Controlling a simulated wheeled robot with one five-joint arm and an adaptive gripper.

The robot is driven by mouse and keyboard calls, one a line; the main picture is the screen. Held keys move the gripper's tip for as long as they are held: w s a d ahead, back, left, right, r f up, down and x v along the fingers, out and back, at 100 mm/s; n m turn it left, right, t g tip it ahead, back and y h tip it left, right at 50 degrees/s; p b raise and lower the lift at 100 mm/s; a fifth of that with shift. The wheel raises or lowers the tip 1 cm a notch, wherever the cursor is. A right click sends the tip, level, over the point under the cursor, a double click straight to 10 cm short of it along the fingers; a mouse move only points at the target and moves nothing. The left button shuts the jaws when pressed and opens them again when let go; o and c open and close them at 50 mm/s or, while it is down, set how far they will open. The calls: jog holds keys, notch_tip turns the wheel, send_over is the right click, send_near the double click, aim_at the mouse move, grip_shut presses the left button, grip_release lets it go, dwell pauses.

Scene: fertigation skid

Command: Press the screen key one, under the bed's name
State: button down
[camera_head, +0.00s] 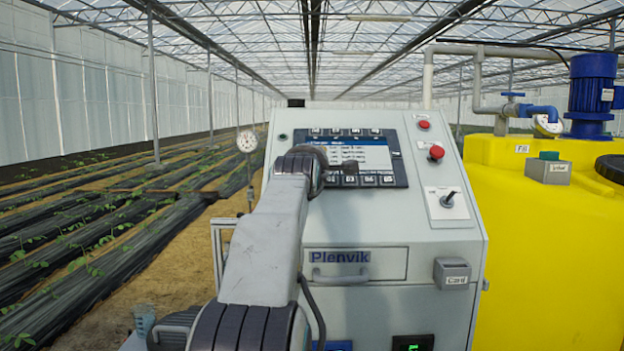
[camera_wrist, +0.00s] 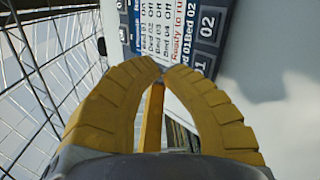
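The control screen (camera_head: 368,157) is on the sloped face of a grey cabinet, with a row of dark keys below its display. In the wrist view the display (camera_wrist: 157,25) appears turned on its side, with lines of bed names marked Off and a red "Ready to ru..." line. Key one, marked 01 (camera_wrist: 202,63), is beside the Bed 01 label; key two, marked 02 (camera_wrist: 208,24), is beside it. My gripper (camera_wrist: 161,70) has its yellow fingertips together and empty, in front of the display's lower edge, left of key one in the wrist view. Contact cannot be told.
Right of the screen are red buttons (camera_head: 436,153) and a rotary switch (camera_head: 447,200). Below are a handle (camera_head: 340,277) and a card box (camera_head: 452,273). A yellow tank (camera_head: 550,240) stands at the right; planted beds (camera_head: 80,230) lie at the left.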

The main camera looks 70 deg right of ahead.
jog(key=shift+s+a+r+p, duration=0.2)
jog(key=shift+a+r, duration=0.35)
jog(key=shift+r, duration=0.05)
jog(key=shift+s+a+r+p, duration=0.15)
jog(key=shift+a+r+p, duration=0.05)
jog(key=shift+a+r, duration=0.35)
